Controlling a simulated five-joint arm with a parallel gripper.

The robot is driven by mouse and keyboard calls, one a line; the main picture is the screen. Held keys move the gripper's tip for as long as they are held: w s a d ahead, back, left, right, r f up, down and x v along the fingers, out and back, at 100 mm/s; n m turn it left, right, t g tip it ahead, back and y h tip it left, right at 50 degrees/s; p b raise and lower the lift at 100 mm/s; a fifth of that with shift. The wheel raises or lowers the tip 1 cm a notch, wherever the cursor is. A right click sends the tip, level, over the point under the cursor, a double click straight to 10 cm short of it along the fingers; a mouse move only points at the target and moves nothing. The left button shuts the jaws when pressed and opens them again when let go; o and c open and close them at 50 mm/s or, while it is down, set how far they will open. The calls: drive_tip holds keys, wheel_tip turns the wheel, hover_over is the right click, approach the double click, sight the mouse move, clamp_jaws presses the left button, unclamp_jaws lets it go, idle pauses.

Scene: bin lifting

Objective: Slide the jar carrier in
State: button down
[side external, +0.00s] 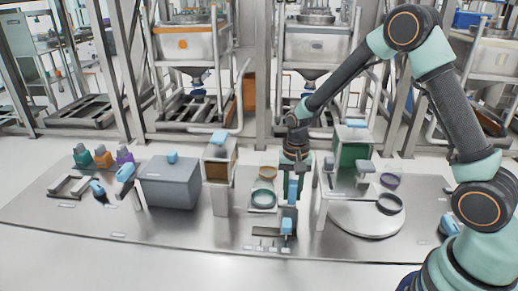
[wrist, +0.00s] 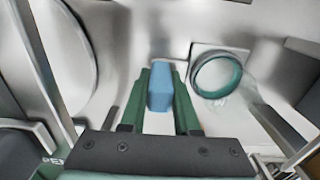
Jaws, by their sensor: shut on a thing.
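My gripper (wrist: 160,102) points down over the middle of the bench and is shut on a blue block-shaped handle (wrist: 160,88), with one green finger on each side. In the side external view my gripper (side external: 294,178) hangs between the green ring and the green-fronted stand, and the blue handle (side external: 293,190) shows below it. What the handle belongs to is mostly hidden, so I cannot tell for sure whether it is the jar carrier. A green ring (side external: 263,198) lies on a pale square left of my gripper; it also shows in the wrist view (wrist: 217,75).
A stand with a green box (side external: 352,150) and a round turntable (side external: 365,220) are close on the right. A brown-fronted stand (side external: 218,165) and a grey bin (side external: 170,182) are on the left. Small coloured jars (side external: 103,158) stand far left.

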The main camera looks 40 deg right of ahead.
sight(264, 181)
drive_tip(key=w+a, duration=0.5)
drive_tip(key=shift+w+a+r, duration=0.1)
drive_tip(key=shift+w+a, duration=0.1)
drive_tip(key=shift+w, duration=0.05)
drive_tip(key=c, duration=0.6)
unclamp_jaws()
drive_tip(key=shift+c, duration=0.2)
wheel_tip(264, 181, up, 12)
drive_tip(key=shift+r, duration=0.1)
